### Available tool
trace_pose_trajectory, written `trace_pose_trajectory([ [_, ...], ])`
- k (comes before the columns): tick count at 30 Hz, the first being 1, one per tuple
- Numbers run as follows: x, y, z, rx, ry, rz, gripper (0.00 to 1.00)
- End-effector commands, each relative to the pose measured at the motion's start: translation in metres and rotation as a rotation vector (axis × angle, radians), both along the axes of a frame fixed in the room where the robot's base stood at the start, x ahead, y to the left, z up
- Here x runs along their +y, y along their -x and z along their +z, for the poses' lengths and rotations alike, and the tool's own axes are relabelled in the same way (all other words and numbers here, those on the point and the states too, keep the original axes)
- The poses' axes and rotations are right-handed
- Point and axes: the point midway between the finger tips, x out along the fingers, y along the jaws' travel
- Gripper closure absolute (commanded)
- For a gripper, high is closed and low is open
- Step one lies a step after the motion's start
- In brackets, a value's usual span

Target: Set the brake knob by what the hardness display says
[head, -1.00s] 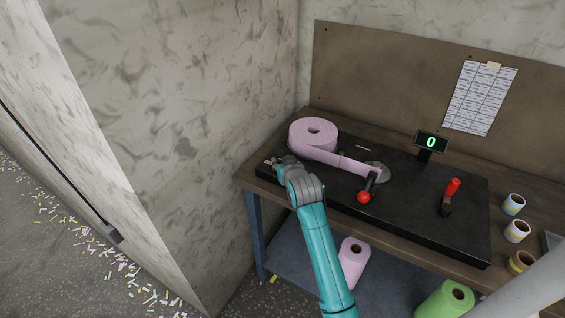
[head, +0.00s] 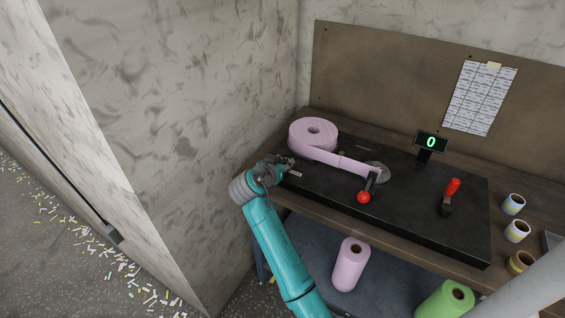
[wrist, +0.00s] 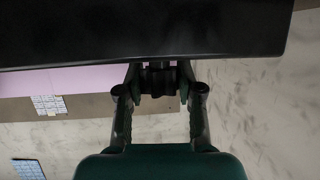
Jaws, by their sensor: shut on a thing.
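The hardness display (head: 431,142) stands at the back of the black machine bed (head: 420,200) and shows a green 0. My gripper (head: 284,166) is at the bed's front left corner in the head view. In the wrist view, my gripper (wrist: 160,78) has its fingers closed around a small dark knob (wrist: 157,80) by the edge of the black bed. This looks like the brake knob; the gripper hides it in the head view. Its setting cannot be read.
A pink roll (head: 314,134) lies on the bed, its strip running to a hub with a red-knobbed crank (head: 364,196). A red-handled lever (head: 452,187) stands right. Small rolls (head: 515,231) sit at the right. A wall (head: 200,110) rises close on the left.

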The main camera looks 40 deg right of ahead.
Motion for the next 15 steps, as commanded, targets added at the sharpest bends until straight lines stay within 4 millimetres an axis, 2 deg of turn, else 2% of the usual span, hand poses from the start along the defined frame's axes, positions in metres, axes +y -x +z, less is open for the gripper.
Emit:
trace_pose_trajectory([
  [15, -0.0002, -0.0022, 0.0016, 0.0, 0.0, -0.488, 0.98],
])
